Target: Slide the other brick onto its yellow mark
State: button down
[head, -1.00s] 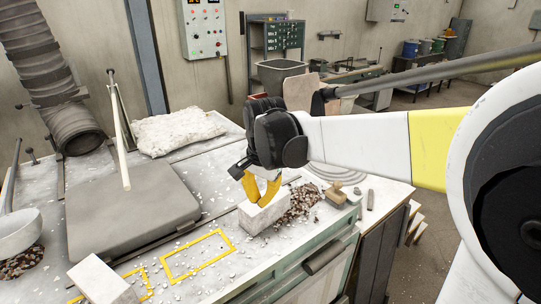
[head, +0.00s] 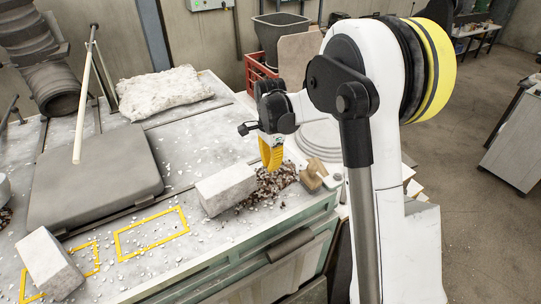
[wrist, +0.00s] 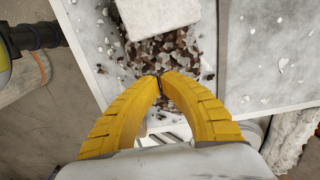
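A pale brick (head: 226,190) lies on the worktop, beside a pile of dark and pale chips. An empty yellow outline mark (head: 151,232) lies left of it, with a strip of bare worktop between. A second pale brick (head: 50,266) lies across another yellow mark (head: 97,256) at the lower left, hiding part of it. My gripper (head: 272,170) points down above the chips, right of the first brick and apart from it. In the wrist view its yellow fingertips (wrist: 160,77) meet with nothing between them, and the first brick (wrist: 157,14) shows past the chips.
The chip pile (head: 272,186) lies under my gripper. A wooden-handled tool (head: 314,175) and a round stack (head: 322,138) stand to its right. A grey slab (head: 95,178) and a lumpy sack (head: 165,97) lie behind the marks. The worktop's front edge is close.

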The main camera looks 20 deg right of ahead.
notch_tip(320, 180, down, 3)
jog(key=shift+f, duration=0.2)
jog(key=a, duration=0.2)
jog(key=shift+s+a+r, duration=0.15)
jog(key=shift+s+a, duration=0.1)
jog(key=shift+a, duration=0.1)
jog(key=shift+s+a, duration=0.15)
jog(key=shift+a, duration=0.35)
jog(key=s+a+b, duration=0.1)
jog(key=a, duration=0.7)
jog(key=s+a+b, duration=0.2)
jog(key=a, duration=0.6)
jog(key=s+a+b, duration=0.1)
jog(key=s+a, duration=0.1)
jog(key=a, duration=0.7)
jog(key=shift+d, duration=0.1)
